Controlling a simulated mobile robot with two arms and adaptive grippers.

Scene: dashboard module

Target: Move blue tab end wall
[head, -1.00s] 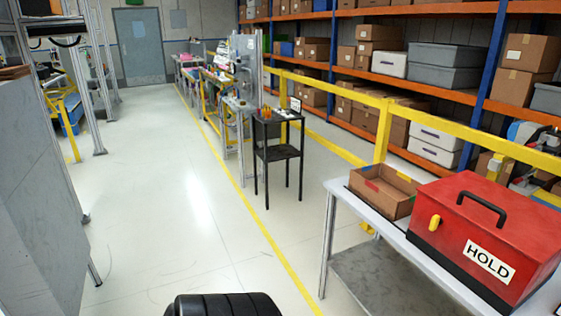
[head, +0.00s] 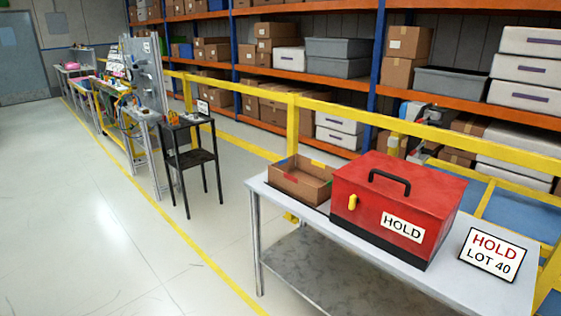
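An open brown cardboard tray (head: 311,195) sits on the left part of a grey-white table, beside a red box. Its walls carry small coloured tabs. A red tab (head: 290,178) is on the near side and a yellow tab (head: 318,163) is on the far side. A small bluish tab seems to be at the left end wall, but it is too small to be sure. The inside of the tray looks empty from here. Neither of my grippers is in view.
The red box (head: 375,222) with a black handle and HOLD label stands right of the tray. A HOLD LOT 40 sign (head: 492,254) stands further right. A black stand (head: 190,160) is at left. A yellow rail (head: 390,125) runs behind the table. The floor at left is clear.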

